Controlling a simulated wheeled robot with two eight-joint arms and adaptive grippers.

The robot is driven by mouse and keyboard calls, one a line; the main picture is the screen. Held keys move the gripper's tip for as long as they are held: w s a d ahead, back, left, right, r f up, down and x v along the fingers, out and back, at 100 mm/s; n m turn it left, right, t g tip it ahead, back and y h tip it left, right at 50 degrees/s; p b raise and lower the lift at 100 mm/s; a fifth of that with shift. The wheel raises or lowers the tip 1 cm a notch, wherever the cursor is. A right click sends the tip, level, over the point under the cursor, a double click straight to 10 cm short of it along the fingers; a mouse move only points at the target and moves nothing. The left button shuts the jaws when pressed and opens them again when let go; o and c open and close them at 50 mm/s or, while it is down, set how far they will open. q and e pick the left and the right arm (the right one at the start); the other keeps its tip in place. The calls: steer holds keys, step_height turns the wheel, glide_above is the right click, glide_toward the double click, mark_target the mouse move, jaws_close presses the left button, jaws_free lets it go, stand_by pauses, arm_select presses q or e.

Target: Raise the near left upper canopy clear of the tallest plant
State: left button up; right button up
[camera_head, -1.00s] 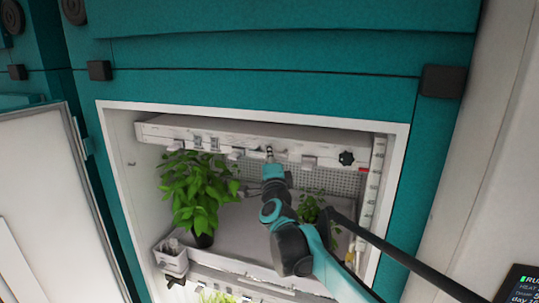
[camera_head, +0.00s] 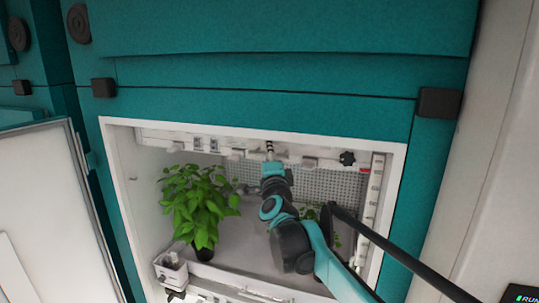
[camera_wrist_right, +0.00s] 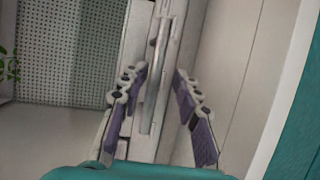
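The upper canopy (camera_head: 205,144), a white bar-like panel with clips and a black knob, sits high in the open chamber, its upper part hidden behind the opening's top edge. The tallest plant (camera_head: 197,205), leafy and green in a dark pot, stands below its left part; its top leaves show just under the canopy's lower edge. My right gripper (camera_head: 269,152) is at the middle of the canopy's front. In the wrist view, the right gripper's purple-padded fingers (camera_wrist_right: 162,75) stand apart either side of a grey handle bar (camera_wrist_right: 156,85), with gaps visible. My left gripper is not in view.
A smaller plant (camera_head: 312,213) is partly hidden behind my right arm. A dark bar (camera_head: 400,255) crosses the lower right. A white scale strip (camera_head: 371,195) runs down the chamber's right side. The open door (camera_head: 50,220) stands at the left.

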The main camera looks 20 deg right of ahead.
steer(key=shift+f, duration=0.1)
steer(key=shift+s+f, duration=0.15)
steer(key=shift+s, duration=0.1)
steer(key=v, duration=1.1)
steer(key=shift+s, duration=0.3)
steer(key=shift+a, duration=0.15)
